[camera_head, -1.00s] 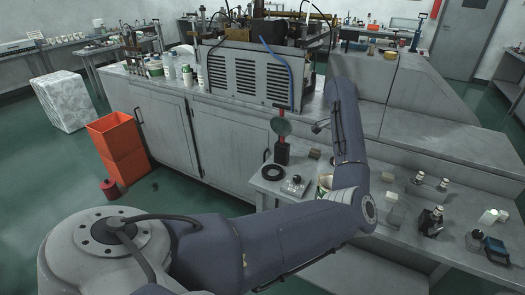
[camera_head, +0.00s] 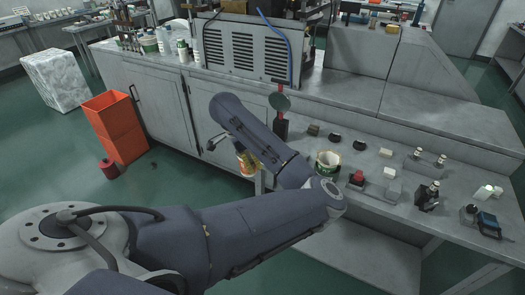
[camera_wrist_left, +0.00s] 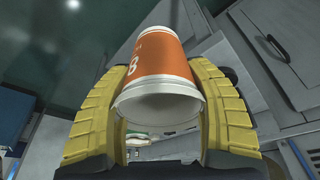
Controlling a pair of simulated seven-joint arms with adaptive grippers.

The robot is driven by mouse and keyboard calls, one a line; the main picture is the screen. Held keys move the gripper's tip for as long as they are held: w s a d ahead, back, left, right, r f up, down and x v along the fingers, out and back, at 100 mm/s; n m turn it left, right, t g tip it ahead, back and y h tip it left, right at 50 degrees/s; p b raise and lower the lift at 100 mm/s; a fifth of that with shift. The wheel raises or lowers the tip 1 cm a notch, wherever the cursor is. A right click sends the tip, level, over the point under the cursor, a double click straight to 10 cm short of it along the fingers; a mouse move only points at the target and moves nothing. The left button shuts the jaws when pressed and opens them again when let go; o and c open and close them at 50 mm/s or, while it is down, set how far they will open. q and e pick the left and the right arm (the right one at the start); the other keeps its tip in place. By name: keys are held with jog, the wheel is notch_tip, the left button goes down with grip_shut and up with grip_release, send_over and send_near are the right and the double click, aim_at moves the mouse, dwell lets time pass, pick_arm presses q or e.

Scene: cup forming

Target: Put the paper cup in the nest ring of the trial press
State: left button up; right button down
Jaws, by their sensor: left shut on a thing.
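My left gripper (camera_head: 247,163) hangs in the air beside the bench's left end, in front of the grey cabinet, in the head view. In the left wrist view it is shut on the paper cup (camera_wrist_left: 165,64), which is orange and white with white lettering. The yellow ribbed fingers press on both sides of the cup. Its wide white rim faces the wrist camera. I cannot make out the nest ring of the trial press in either current view; my left arm covers part of the bench. My right gripper is not in view.
The grey bench (camera_head: 390,222) holds a white-and-green tub (camera_head: 327,162), small black parts, and several small bottles and blocks to the right. A red-and-black stand with a round disc (camera_head: 280,102) stands behind my arm.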

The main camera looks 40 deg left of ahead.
pick_arm(q)
jog(key=shift+s+m, duration=0.1)
jog(key=shift+m, duration=0.3)
jog(key=shift+w+a, duration=0.1)
jog(key=shift+w, duration=0.2)
jog(key=w, duration=0.4)
jog(key=w+a, duration=0.1)
jog(key=w, duration=0.8)
jog(key=shift+a, duration=0.3)
jog(key=shift+w+f, duration=0.1)
jog(key=shift+w, duration=2.05)
jog(key=shift+a+f, duration=0.1)
jog(key=shift+f, duration=1.6)
jog(key=o, duration=0.3)
jog(key=shift+f, duration=0.15)
jog(key=shift+o, duration=1.4)
